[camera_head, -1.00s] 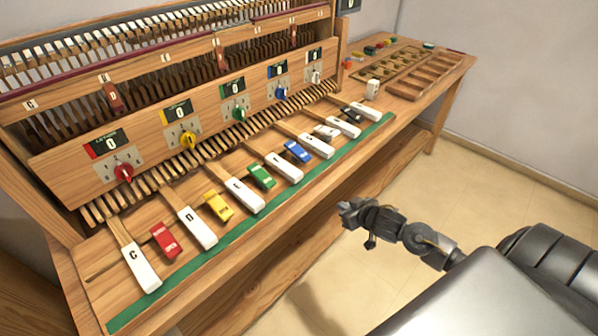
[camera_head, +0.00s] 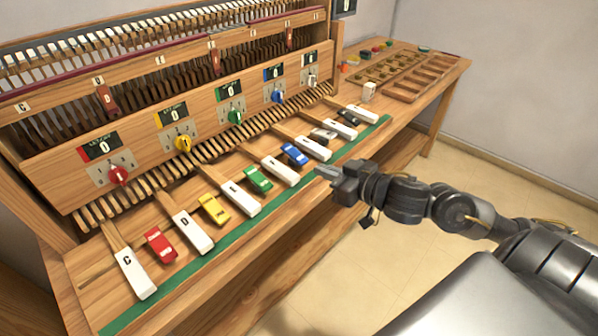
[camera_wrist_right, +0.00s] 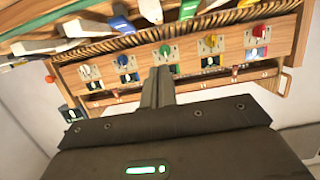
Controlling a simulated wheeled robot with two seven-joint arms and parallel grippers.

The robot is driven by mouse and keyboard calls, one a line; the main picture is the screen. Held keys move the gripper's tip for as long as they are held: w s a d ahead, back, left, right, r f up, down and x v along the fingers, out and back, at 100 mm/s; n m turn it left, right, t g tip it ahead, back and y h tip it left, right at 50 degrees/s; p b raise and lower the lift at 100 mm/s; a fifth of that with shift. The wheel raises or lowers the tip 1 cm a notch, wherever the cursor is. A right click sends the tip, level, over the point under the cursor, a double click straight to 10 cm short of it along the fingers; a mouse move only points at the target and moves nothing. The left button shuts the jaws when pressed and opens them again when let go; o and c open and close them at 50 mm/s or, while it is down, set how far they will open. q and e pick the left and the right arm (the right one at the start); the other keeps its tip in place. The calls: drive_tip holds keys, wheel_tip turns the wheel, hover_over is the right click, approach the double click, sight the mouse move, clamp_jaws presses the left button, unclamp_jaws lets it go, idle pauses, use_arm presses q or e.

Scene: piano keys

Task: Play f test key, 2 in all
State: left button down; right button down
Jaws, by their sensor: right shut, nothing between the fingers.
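The F key (camera_head: 280,170) is a white block on a wooden bar, between the green key (camera_head: 258,180) and the blue key (camera_head: 294,154). A white key between a blue and a green one shows at the top of the right wrist view (camera_wrist_right: 151,10); it appears to be the F key. My right gripper (camera_head: 324,172) is shut and empty. Its fingertips are near the front edge of the keyboard, to the right of the F key, and appear apart from the keys. In the right wrist view the closed fingers (camera_wrist_right: 158,84) point toward the dial panel. My left gripper is not in view.
Other white keys, including the E key (camera_head: 240,198) and the D key (camera_head: 192,232), line the board with coloured keys between them. A dial panel (camera_head: 205,116) with displays reading 0 stands behind.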

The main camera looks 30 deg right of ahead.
hover_over(296, 178)
wheel_tip(296, 178, down, 2)
wheel_tip(296, 178, down, 3)
drive_tip(key=shift+a+r+b, duration=0.1)
drive_tip(key=shift+r+b, duration=0.05)
drive_tip(key=shift+b, duration=0.15)
drive_tip(key=shift+f, duration=0.8)
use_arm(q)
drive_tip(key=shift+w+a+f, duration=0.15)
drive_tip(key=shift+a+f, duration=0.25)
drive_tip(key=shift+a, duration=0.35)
use_arm(e)
drive_tip(key=shift+f, duration=0.1)
